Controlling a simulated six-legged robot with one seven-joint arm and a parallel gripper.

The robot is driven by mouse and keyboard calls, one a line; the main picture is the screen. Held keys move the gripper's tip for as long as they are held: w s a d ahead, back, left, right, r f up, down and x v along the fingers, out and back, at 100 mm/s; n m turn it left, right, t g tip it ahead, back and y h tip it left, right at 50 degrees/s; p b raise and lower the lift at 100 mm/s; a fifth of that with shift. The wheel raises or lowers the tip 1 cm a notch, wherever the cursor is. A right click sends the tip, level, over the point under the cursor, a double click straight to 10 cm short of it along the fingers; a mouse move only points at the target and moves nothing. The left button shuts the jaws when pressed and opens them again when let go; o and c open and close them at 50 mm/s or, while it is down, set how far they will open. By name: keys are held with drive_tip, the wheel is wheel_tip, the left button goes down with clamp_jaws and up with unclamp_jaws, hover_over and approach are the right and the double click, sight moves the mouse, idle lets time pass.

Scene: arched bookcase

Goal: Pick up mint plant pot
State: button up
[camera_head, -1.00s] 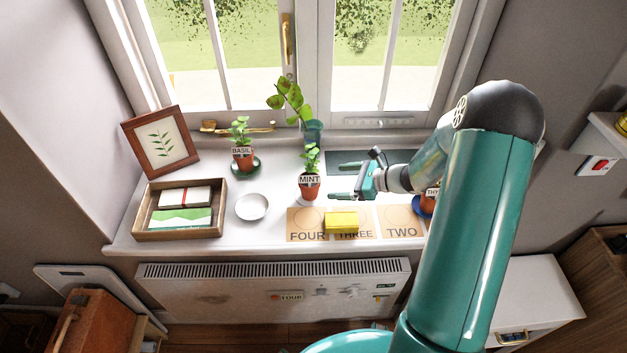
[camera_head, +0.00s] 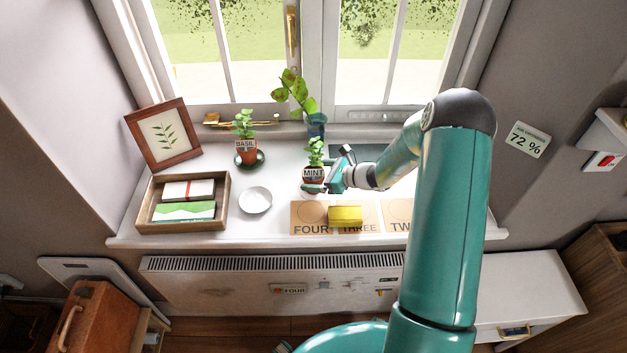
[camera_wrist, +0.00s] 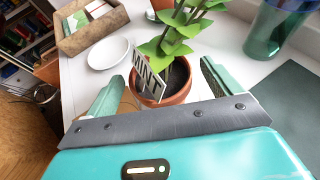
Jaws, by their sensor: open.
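The mint plant pot (camera_head: 314,182) is a small terracotta pot with a green leafy plant and a white MINT label. It stands upright on the white windowsill. My gripper (camera_head: 322,180) is at the pot, reaching in from the right. In the wrist view the mint pot (camera_wrist: 176,92) lies between the two green fingers of my gripper (camera_wrist: 160,88), one on each side. The jaws are open, and a gap shows at least on the right side. The lower part of the pot is partly hidden by my gripper.
A basil pot (camera_head: 246,150) stands to the left on a dark saucer. A teal glass vase (camera_head: 316,124) with a cutting is just behind.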

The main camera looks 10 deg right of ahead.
drive_tip(key=x, duration=0.3)
drive_tip(key=c, duration=1.2)
drive_tip(key=shift+c, duration=0.2)
drive_tip(key=shift+r, duration=0.15)
drive_tip(key=shift+r, duration=0.55)
drive_tip(key=s+d+r, duration=0.2)
drive_tip(key=s+r, duration=0.9)
drive_tip(key=s, duration=0.3)
drive_tip(key=shift+r, duration=0.35)
